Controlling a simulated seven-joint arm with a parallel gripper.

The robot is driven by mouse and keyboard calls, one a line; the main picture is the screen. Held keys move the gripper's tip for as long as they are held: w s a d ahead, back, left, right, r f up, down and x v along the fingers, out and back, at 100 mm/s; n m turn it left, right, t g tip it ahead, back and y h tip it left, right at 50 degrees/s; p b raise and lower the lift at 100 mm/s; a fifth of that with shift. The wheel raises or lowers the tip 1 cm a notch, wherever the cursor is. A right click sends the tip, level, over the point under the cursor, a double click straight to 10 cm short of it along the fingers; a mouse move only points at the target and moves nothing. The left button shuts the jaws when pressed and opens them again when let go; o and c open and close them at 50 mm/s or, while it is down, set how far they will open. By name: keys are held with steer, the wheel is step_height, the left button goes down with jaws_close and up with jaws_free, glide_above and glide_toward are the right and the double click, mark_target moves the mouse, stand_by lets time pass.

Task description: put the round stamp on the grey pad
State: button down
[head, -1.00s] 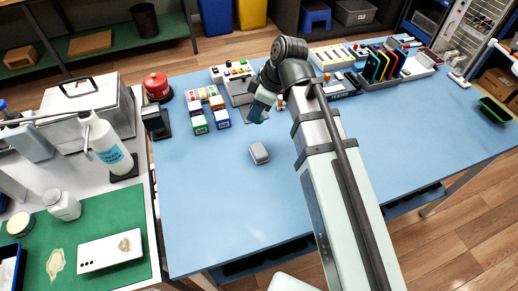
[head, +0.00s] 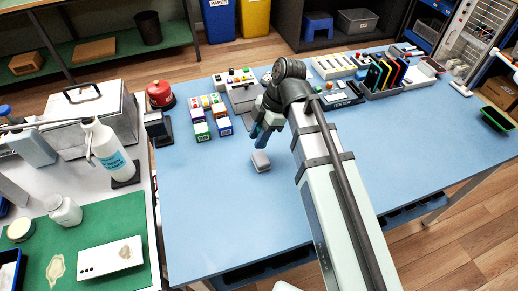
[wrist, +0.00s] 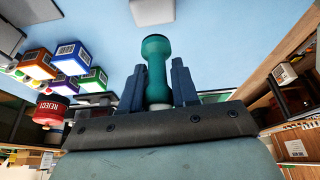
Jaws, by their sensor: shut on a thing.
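The round stamp (wrist: 155,68) is a teal, waisted piece with a rounded end. It stands between the two blue fingers of my gripper (wrist: 156,85) in the wrist view, and the gripper is shut on it. The grey pad (head: 261,161) is a small light-grey block on the blue table in the head view. It also shows at the top of the wrist view (wrist: 152,10), beyond the stamp's far end. In the head view my gripper (head: 259,141) is just above and behind the pad. I cannot tell whether the stamp touches the pad.
Small coloured boxes (head: 212,120) stand left of my gripper, behind the pad. A rack of coloured phones (head: 385,72) stands at the back right. The blue table (head: 220,215) is clear in front of the pad.

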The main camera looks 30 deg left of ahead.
steer(key=shift+f, duration=3)
steer(key=c, duration=0.8)
jaws_free()
steer(key=v, duration=1.2)
